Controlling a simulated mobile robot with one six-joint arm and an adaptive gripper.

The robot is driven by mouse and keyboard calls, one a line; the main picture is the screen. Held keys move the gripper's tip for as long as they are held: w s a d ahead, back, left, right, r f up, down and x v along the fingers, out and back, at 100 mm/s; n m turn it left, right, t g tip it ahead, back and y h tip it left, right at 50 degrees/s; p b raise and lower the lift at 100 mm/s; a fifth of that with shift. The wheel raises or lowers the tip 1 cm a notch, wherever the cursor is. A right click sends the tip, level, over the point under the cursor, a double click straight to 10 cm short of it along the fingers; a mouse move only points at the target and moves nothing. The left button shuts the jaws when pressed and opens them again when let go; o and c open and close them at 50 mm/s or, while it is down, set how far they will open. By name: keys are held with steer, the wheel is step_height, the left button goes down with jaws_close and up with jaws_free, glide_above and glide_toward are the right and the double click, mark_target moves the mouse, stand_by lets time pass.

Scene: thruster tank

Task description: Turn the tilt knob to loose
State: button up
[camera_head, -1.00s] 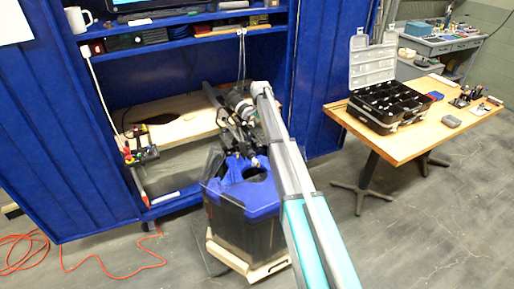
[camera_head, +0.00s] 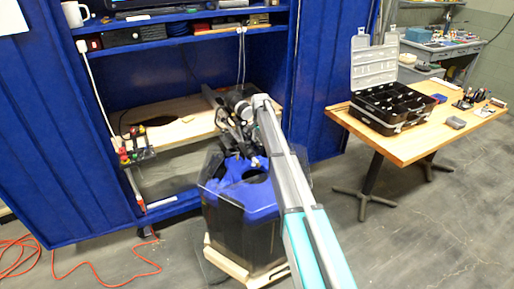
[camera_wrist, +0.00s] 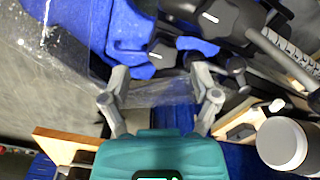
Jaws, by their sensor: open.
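I cannot tell which is the tilt knob. No knob is clearly between the fingers. In the head view my gripper is hard to make out among dark parts above the tank.
A blue cabinet with a wooden shelf (camera_head: 180,131) stands behind the tank. A wooden table (camera_head: 410,145) with an open black case (camera_head: 395,110) is at the right. An orange cable (camera_head: 110,275) lies on the left floor. A white round part (camera_wrist: 282,143) is right of my gripper.

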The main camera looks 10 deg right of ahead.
mark_target(260, 146)
steer(key=shift+f+b, duration=1)
steer(key=shift+f, duration=0.25)
steer(key=shift+c, duration=0.2)
